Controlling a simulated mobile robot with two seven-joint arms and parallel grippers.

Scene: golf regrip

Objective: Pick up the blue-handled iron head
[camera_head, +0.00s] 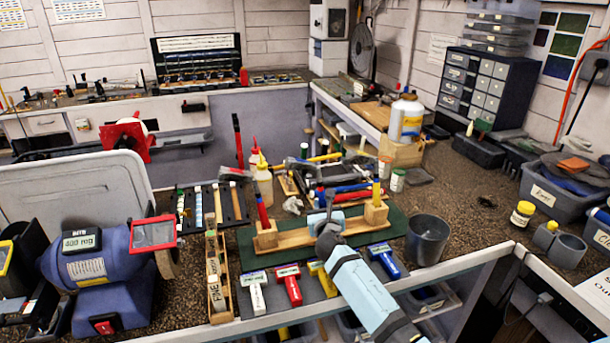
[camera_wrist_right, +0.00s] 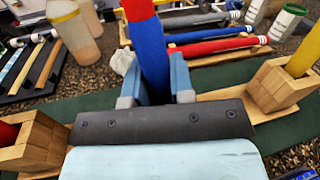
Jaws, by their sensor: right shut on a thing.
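In the right wrist view, a blue handle with a red upper end (camera_wrist_right: 150,50) stands upright between the fingers of my right gripper (camera_wrist_right: 155,90). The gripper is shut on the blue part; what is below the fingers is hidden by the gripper. In the head view my right gripper (camera_head: 326,207) is at the middle of a wooden rack (camera_head: 310,230), between its two end blocks. The iron head itself cannot be made out. My left gripper is in neither view.
A red handle (camera_head: 263,212) stands in the rack's left block and a yellow one (camera_head: 376,190) in its right block. A green mat (camera_head: 398,222) lies under the rack. A dark cup (camera_head: 427,240) stands at right, a bench grinder (camera_head: 100,262) at left.

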